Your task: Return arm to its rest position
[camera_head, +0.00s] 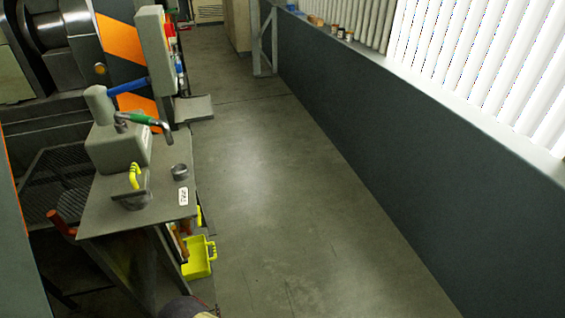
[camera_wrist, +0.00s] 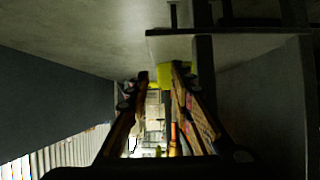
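My gripper (camera_wrist: 160,73) shows in the wrist view with its two long fingers apart. No object is visible between them; the gap shows only background. The wrist picture appears upside down, with the floor at the top and the window blinds at the lower left. The fingers point along the aisle, and a yellow bin (camera_wrist: 168,77) shows beyond the tips. In the head view the gripper is not clearly seen; a dark rounded piece at the bottom edge may be part of my arm.
A metal worktable (camera_head: 160,208) stands at left, bearing a grey box (camera_head: 117,150), a green-handled tap (camera_head: 145,120) and a ring (camera_head: 180,171). A yellow bin (camera_head: 199,258) hangs beside it. The floor aisle (camera_head: 280,190) is clear up to the dark wall (camera_head: 410,150).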

